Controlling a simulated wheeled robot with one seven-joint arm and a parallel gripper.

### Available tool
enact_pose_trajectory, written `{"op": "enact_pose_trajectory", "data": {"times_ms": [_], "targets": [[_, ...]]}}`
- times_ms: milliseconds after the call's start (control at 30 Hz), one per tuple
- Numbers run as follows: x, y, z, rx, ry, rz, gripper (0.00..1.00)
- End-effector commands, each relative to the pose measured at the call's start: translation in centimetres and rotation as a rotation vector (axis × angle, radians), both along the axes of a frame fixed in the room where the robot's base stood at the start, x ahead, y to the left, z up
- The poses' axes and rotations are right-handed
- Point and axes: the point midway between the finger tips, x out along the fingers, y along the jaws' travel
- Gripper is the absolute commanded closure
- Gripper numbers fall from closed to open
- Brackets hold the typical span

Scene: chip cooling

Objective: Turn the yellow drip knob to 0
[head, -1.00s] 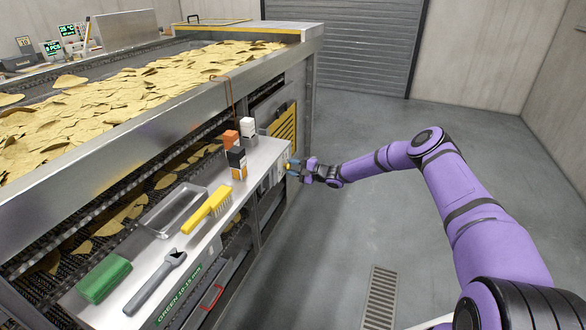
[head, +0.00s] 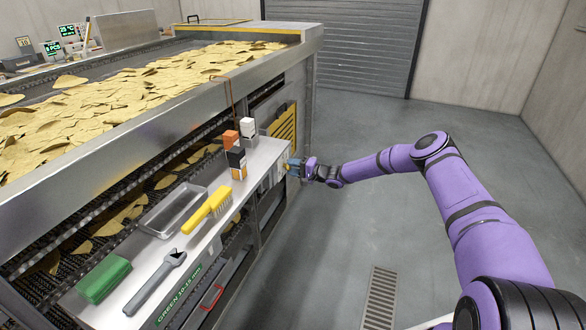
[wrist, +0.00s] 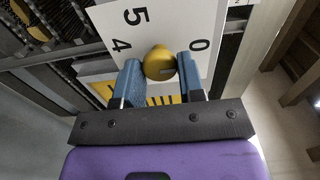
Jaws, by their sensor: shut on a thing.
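The yellow drip knob (wrist: 160,64) sits on a white dial plate (wrist: 185,22) in the wrist view. The digits 5, 4 and 0 show on the plate, with 5 and 4 at the left and 0 at the right. My gripper (wrist: 161,80) has its two blue fingers on either side of the knob and is shut on it. In the head view my gripper (head: 293,167) is at the right end of the shelf front. There the knob is mostly hidden by the fingers.
A steel shelf (head: 150,262) holds a yellow brush (head: 207,212), a wrench (head: 155,283), a green block (head: 104,278), a metal tray (head: 172,211) and small boxes (head: 237,163). A chip conveyor (head: 110,105) stands behind. The floor at right is clear.

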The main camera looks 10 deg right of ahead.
Motion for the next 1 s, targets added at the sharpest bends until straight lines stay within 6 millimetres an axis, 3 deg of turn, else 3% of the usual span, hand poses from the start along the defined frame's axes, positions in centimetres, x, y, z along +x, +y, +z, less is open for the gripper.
{"op": "enact_pose_trajectory", "data": {"times_ms": [167, 200, 267, 667, 1000], "targets": [[-0.1, -0.1, -0.2, -0.002, 0.003, 0.000, 0.88], [-0.1, -0.1, -0.2, -0.002, 0.003, 0.000, 0.55], [-0.1, 0.0, -0.2, -0.001, 0.002, 0.000, 0.41], [-0.4, -0.6, 0.0, 0.000, 0.001, -0.001, 0.40], [-3.8, -5.4, -0.1, 0.000, 0.003, -0.002, 0.40]]}}
